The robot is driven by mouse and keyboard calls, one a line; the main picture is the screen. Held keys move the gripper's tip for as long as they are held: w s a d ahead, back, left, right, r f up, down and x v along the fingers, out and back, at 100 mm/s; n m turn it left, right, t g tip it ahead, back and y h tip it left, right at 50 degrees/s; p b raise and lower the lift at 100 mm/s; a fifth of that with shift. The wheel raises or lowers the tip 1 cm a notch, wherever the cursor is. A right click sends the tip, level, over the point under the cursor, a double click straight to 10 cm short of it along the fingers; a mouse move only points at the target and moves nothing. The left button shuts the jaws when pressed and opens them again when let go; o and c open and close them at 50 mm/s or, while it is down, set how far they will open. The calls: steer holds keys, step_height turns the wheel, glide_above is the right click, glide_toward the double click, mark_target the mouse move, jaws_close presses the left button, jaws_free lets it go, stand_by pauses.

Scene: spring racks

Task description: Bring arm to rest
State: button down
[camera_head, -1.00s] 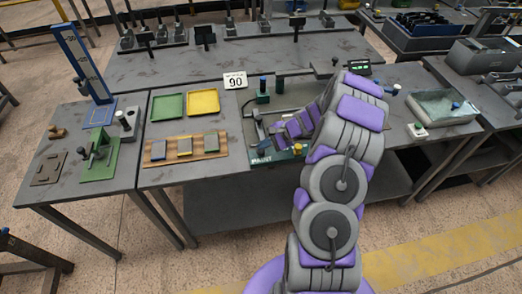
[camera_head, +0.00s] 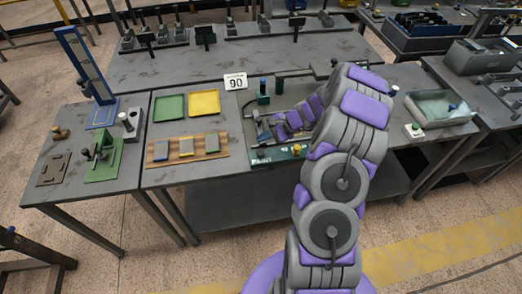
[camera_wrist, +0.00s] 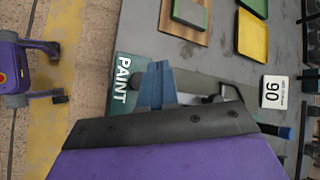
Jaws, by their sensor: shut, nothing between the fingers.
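My purple and grey arm (camera_head: 330,190) rises from the bottom of the head view and bends over toward the middle bench. Its far end hangs over a dark station marked PAINT (camera_head: 262,160). My gripper (camera_wrist: 160,84) shows in the wrist view as blue fingers closed together beyond a black plate, with nothing held between them. The PAINT sign (camera_wrist: 122,78) is close beside the fingers there. In the head view the fingertips are small and hard to make out, and my arm hides part of the station.
A glass-like bin (camera_head: 440,107) stands to the right. The floor (camera_head: 230,250) in front is open.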

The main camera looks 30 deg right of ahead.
steer(key=shift+a, duration=0.1)
stand_by(0.7)
steer(key=s+a+r+n+g+b, duration=0.1)
steer(key=s+a+r+n+g, duration=0.2)
steer(key=s+a+r+n, duration=0.35)
steer(key=s+a+r+n+g, duration=0.25)
steer(key=s+a+r, duration=0.5)
steer(key=a, duration=0.45)
steer(key=s+r+n+h+b, duration=0.1)
steer(key=s+r+n+h, duration=0.1)
steer(key=s, duration=1)
steer(key=s+d+r+n+g+h+b, duration=0.1)
steer(key=s+r+n+h, duration=0.2)
steer(key=s, duration=1)
steer(key=n+h, duration=0.2)
steer(key=shift+d+h, duration=0.3)
steer(key=shift+d+g, duration=0.1)
steer(key=shift+g, duration=0.15)
